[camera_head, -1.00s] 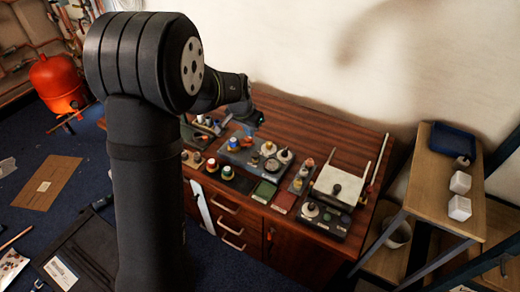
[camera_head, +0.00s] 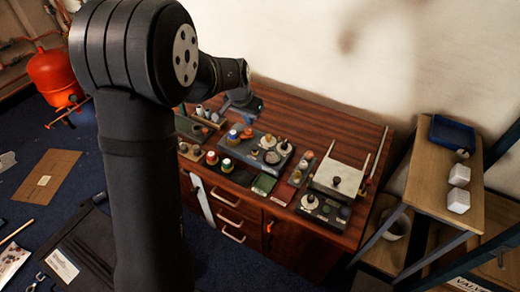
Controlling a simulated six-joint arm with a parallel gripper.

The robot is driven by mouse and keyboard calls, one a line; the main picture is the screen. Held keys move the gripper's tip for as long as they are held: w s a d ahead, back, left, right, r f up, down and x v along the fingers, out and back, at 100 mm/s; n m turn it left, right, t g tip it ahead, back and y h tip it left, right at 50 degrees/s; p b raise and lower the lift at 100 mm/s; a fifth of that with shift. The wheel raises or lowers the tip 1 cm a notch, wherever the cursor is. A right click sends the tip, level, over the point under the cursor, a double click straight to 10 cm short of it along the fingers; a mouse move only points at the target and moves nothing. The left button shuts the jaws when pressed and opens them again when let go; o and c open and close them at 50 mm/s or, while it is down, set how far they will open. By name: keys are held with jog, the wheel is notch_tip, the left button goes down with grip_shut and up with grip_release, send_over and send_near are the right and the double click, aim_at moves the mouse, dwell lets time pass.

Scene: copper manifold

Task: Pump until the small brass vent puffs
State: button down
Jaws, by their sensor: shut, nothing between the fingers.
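My gripper (camera_head: 242,103) is a small grey shape at the end of my dark arm. It is above the back left of the wooden cabinet top (camera_head: 320,131), behind a grey panel (camera_head: 262,151) with several knobs and round fittings. Its fingers are shut and empty. A blue knob (camera_head: 233,136) and an orange part (camera_head: 247,133) sit at the panel's back left. I cannot tell which fitting is the small brass vent or the pump, and no puff shows.
Red and green capped pieces (camera_head: 227,165) stand at the front left of the cabinet top. A tall pale rod (camera_head: 377,150) rises at its right. A shelf (camera_head: 445,185) with a blue tray (camera_head: 460,137) and white blocks (camera_head: 459,187) is farther right. The back strip is clear.

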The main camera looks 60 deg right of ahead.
aim_at(254, 148)
jog(key=shift+f, duration=0.2)
jog(key=x, duration=0.8)
jog(key=a+x, duration=0.1)
jog(key=x, duration=0.4)
jog(key=shift+f, duration=0.5)
notch_tip(254, 148, down, 2)
jog(key=shift+f, duration=0.1)
jog(key=shift+a+f, duration=0.1)
jog(key=shift+a, duration=0.05)
dwell(0.5)
